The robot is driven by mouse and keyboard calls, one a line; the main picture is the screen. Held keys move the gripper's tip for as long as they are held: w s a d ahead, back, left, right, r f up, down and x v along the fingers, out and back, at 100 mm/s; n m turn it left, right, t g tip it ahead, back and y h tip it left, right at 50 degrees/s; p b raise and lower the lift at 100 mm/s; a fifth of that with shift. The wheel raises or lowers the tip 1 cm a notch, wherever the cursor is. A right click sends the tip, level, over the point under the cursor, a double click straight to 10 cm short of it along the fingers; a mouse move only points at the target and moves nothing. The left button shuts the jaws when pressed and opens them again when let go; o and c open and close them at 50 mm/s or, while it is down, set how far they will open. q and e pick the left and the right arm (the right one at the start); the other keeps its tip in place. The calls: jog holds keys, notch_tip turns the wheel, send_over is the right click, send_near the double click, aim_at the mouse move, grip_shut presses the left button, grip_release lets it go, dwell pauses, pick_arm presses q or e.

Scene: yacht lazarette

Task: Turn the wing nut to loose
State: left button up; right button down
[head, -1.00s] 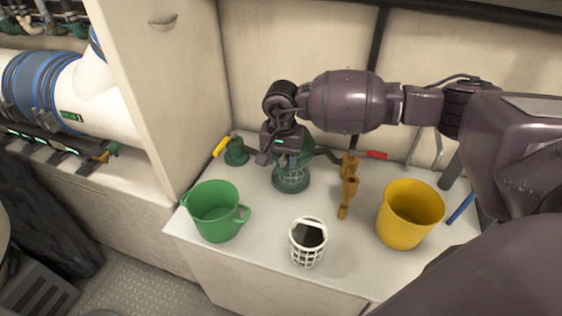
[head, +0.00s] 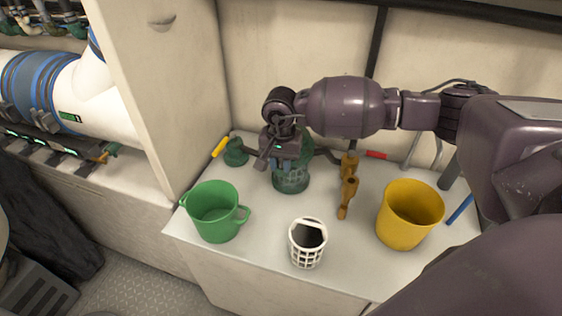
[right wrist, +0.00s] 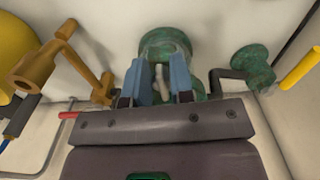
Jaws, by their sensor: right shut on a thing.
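A green strainer housing (head: 291,181) stands on the white counter, with my right gripper (head: 287,156) over its top. In the right wrist view the green housing (right wrist: 165,42) shows behind the blue-padded fingers of my right gripper (right wrist: 161,82). A pale grey wing nut (right wrist: 161,82) sits between the fingers, and the gripper is shut on it. In the head view the wing nut is hidden by the gripper. My left gripper is not in view.
A green mug (head: 214,213), a white basket (head: 307,244) and a yellow bucket (head: 410,216) stand on the counter. A bronze valve (head: 348,187) is right of the housing. A yellow-handled valve (head: 235,152) is left of it.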

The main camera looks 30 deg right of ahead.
aim_at(280, 162)
jog(key=m, duration=0.2)
jog(key=shift+w+a+m, duration=0.1)
jog(key=shift+w+m, duration=0.05)
jog(key=shift+m, duration=0.15)
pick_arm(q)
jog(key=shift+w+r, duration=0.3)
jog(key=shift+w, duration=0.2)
pick_arm(e)
jog(key=c, duration=1)
grip_release()
jog(key=shift+r, duration=0.2)
pick_arm(q)
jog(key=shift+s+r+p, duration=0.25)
jog(key=shift+p, duration=0.3)
pick_arm(e)
notch_tip(280, 162, up, 10)
jog(key=shift+r, duration=0.25)
